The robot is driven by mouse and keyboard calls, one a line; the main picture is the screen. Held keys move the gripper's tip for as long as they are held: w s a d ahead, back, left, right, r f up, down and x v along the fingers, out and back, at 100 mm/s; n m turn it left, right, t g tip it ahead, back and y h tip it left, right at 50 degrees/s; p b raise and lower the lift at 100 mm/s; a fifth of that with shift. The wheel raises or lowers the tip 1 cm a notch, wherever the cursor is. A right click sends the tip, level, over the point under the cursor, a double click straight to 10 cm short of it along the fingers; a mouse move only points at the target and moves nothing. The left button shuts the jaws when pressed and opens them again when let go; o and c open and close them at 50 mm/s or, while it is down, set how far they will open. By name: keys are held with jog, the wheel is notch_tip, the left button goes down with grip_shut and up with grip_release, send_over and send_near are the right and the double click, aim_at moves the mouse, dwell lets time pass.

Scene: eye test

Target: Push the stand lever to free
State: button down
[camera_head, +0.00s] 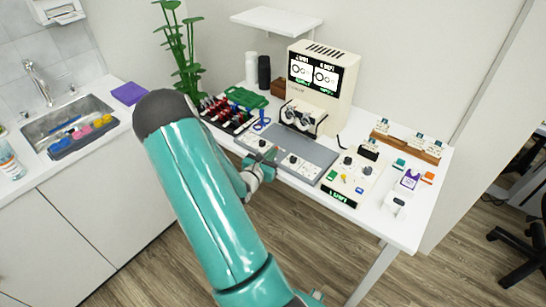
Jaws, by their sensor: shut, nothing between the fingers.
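The grey stand plate (307,148) lies on the white table in front of a cream eye-test machine (318,95) with two screens. A trial frame (303,117) with round dark lenses sits at the machine's front. Small black knobs stand on pale panels along the plate's near edge, one pale panel (293,161) at its front middle. Which of these small parts is the stand lever, and its position, I cannot tell. My gripper (267,160) is shut and empty, at the plate's front left edge. Whether it touches anything there is unclear.
A control box (352,178) with knobs, coloured buttons and a green display stands right of the plate. A lens rack (232,111), plant (184,50) and blue item (261,122) are left. A wooden rack (407,146) and small boxes are right. A sink (68,118) is far left.

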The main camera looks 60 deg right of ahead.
jog(key=shift+d+r+y, duration=0.4)
jog(key=shift+r+y, duration=0.15)
jog(key=shift+y, duration=0.45)
jog(key=shift+d+y, duration=0.2)
jog(key=shift+y, duration=0.5)
jog(key=shift+r, duration=0.8)
jog(key=shift+a+r, duration=0.1)
